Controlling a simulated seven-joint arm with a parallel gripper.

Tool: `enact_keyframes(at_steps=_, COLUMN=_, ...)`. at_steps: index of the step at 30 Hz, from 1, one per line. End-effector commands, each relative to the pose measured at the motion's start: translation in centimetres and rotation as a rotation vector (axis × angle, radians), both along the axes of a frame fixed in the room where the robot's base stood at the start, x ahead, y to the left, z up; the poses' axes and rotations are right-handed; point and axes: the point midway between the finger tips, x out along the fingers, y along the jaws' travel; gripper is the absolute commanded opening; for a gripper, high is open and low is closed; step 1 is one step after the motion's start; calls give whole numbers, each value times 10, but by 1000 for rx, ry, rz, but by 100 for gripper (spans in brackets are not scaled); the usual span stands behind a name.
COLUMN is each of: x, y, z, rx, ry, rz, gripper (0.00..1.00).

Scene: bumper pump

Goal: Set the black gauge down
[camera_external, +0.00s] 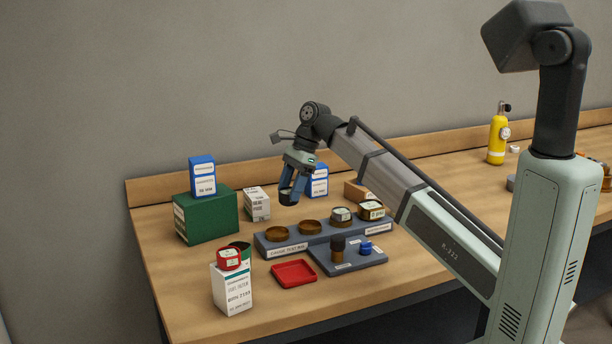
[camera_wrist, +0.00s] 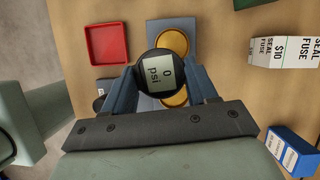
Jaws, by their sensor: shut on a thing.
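My gripper (camera_external: 292,190) is shut on the black gauge (camera_wrist: 160,72) and holds it in the air above the table. The gauge is round, and its pale display reads "0 psi" in the wrist view. In the external view the gauge (camera_external: 287,198) is a small dark shape between the blue fingers. Below it is a grey gauge test bay (camera_external: 287,250) with a row of round seats. The two left seats (camera_external: 277,234) look empty and brown-gold. The two right seats hold gauges (camera_external: 341,214).
A red tray (camera_external: 294,274) lies in front of the bay. A grey pad (camera_external: 352,264) carries a black-topped piece and a blue knob. A white box (camera_external: 232,289) with a red gauge (camera_external: 229,257) stands at front left. A green box (camera_external: 206,216) and smaller boxes stand behind.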

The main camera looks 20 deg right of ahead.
Motion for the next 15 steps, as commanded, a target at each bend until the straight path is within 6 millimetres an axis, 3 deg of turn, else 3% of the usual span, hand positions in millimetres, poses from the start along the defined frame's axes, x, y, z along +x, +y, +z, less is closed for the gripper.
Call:
enact_keyframes(at_steps=4, x=5, y=29, z=2, rx=-1, ry=-7, rz=12, gripper=22)
enact_keyframes(at_steps=11, x=15, y=30, z=0, rx=1, ry=-5, rz=-96, gripper=22)
enact_keyframes(at_steps=15, x=15, y=29, z=-14, rx=2, ry=-1, rz=-105, gripper=22)
